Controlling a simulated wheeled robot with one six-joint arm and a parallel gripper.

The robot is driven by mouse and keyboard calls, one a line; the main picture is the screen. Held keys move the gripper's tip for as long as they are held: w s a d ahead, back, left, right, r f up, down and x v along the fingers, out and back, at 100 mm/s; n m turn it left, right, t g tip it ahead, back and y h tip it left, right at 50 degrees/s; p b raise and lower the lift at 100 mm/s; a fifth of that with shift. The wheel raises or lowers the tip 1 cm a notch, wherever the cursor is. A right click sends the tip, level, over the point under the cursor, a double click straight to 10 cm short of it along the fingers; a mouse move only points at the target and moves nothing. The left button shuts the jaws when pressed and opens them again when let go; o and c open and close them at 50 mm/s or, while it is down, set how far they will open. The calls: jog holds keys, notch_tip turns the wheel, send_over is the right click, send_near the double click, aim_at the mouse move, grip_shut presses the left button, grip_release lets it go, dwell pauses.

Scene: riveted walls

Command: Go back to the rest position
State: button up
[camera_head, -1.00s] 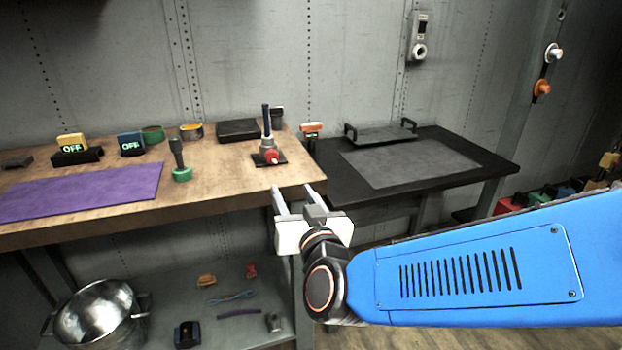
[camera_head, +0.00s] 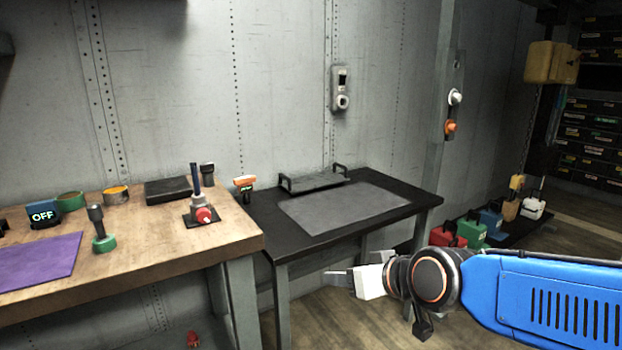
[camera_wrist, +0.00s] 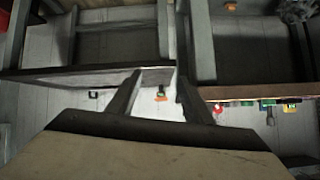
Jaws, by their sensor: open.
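My gripper (camera_head: 338,275) is in the lower middle of the head view, pointing left, in front of the black table (camera_head: 420,192). It holds nothing that I can see. In the wrist view its two fingers (camera_wrist: 157,88) stand apart with an empty gap between them. The wrist view looks upside down, with table edges and several small things beyond the fingers.
The wooden workbench (camera_head: 165,235) at left holds a purple mat (camera_head: 35,262), a red-knobbed device (camera_head: 203,214) and a green-based tool (camera_head: 103,240). The black table carries a grey mat (camera_head: 345,208) and a handled tray (camera_head: 315,180). Coloured cans (camera_head: 470,233) stand at right.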

jog(key=s+d+f+m+g+h, duration=0.2)
jog(key=s+d+f+h, duration=0.1)
jog(key=s+d, duration=0.5)
jog(key=s+d+f+m+g+h, duration=0.2)
jog(key=s+d, duration=0.5)
jog(key=d, duration=0.6)
jog(key=shift+s+d+f+g+h, duration=0.15)
jog(key=shift+s+f+g+h, duration=0.25)
jog(key=shift+f, duration=0.35)
